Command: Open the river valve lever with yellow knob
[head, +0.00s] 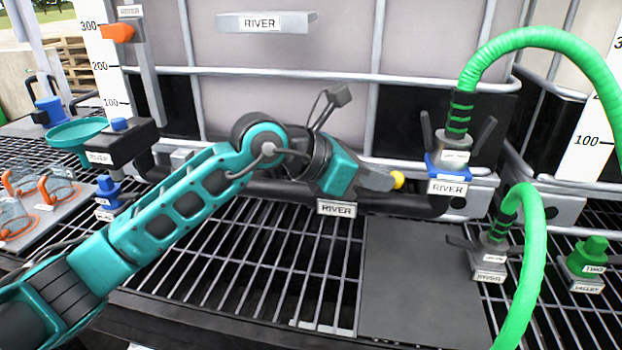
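The yellow knob (398,180) of the river valve lever shows right of center, in front of the tote's black lower part. The rest of the lever and the valve body are hidden behind my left gripper. My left gripper (380,180) is at the knob, its grey fingers pointing right with the knob at their tips. I cannot tell if the fingers touch or enclose it. A RIVER label (337,208) hangs below the gripper on the dark pipe (415,205). My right gripper is not in view.
A blue RIVER coupling (447,170) with a green hose (540,38) stands to the right. A second hose end (490,262) rests on the grating. A flat grey plate (420,285) lies in front. A black RIVER block (120,142) and glasses (20,200) are at left.

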